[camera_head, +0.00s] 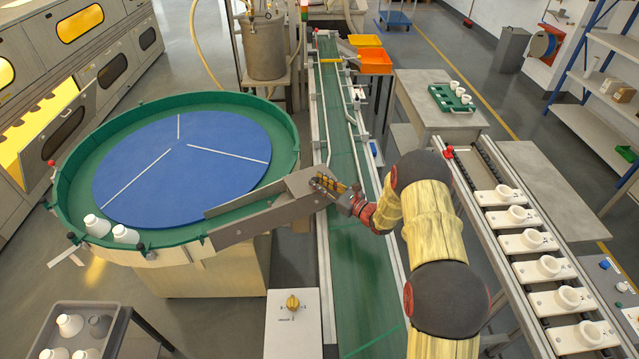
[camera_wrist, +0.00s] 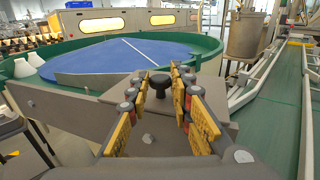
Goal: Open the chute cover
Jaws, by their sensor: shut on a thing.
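The grey metal chute (camera_head: 255,226) runs from the rim of the round table to the green conveyor. The chute cover (camera_head: 302,180) is a grey plate at the conveyor end; whether it is lifted or tilted is unclear. In the wrist view a black knob (camera_wrist: 158,82) stands up from the cover (camera_wrist: 122,90). My gripper (camera_head: 326,184) is at the cover's conveyor-side end. In the wrist view its yellow-padded fingers (camera_wrist: 157,98) are on either side of the knob, shut on it. Finger contact is partly hard to see.
The round table (camera_head: 180,165) with a blue disc and green rim lies left, with white bottles (camera_head: 96,225) at its edge. The green conveyor (camera_head: 345,130) runs beneath my arm. A knob box (camera_head: 292,325) stands below the chute. A rack of white fixtures (camera_head: 535,240) stands right.

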